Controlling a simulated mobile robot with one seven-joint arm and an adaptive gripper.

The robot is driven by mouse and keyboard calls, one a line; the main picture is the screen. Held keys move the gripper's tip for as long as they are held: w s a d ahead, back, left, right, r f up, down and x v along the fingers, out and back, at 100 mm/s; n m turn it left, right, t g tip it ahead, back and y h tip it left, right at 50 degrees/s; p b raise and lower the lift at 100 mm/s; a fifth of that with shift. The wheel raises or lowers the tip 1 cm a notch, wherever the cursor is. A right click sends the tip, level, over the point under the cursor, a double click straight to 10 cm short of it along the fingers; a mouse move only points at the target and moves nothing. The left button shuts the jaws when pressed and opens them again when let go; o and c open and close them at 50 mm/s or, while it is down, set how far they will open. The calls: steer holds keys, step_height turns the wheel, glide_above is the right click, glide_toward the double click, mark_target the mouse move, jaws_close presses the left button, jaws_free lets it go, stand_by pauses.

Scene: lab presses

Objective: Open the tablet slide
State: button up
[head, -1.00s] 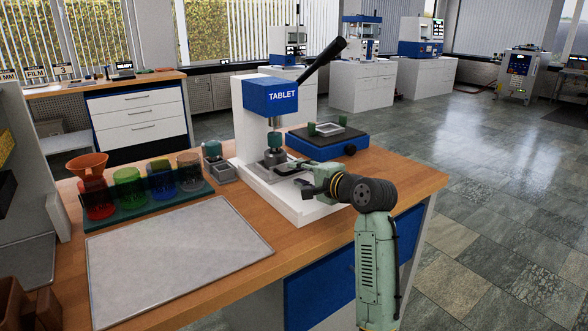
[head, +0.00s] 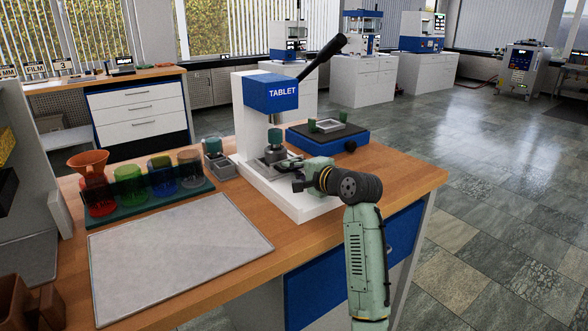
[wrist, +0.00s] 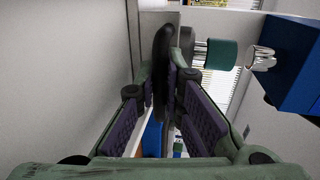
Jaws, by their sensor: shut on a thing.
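The white and blue tablet press (head: 270,92) stands on the wooden bench. Its metal die (head: 275,154), topped by a green part, sits under the silver ram. The slide's base is partly covered by my gripper, so I cannot tell how far it is out. My gripper (head: 291,165) reaches in from the right, low at the front of the press. In the wrist view my gripper (wrist: 163,88) is shut on a dark upright handle (wrist: 163,45). The green part (wrist: 222,54) and ram (wrist: 262,58) show to the right of the fingers.
A black lever (head: 325,56) slants up from the press. A blue scale (head: 328,143) stands behind it on the right. A rack of coloured beakers (head: 145,203) and a grey mat (head: 180,255) lie to the left. The bench's right end is clear.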

steer(key=shift+s+d, duration=0.1)
jaws_close()
steer(key=f+p+v, duration=0.1)
steer(key=v, duration=0.3)
steer(key=f+v, duration=0.1)
steer(key=v, duration=0.4)
steer(key=f+p+v, duration=0.1)
steer(key=v, duration=0.4)
steer(key=shift+s+d+p, duration=0.1)
steer(key=shift+s+p, duration=0.1)
steer(key=shift+p, duration=0.1)
steer(key=o, duration=0.7)
jaws_free()
steer(key=v, duration=1.2)
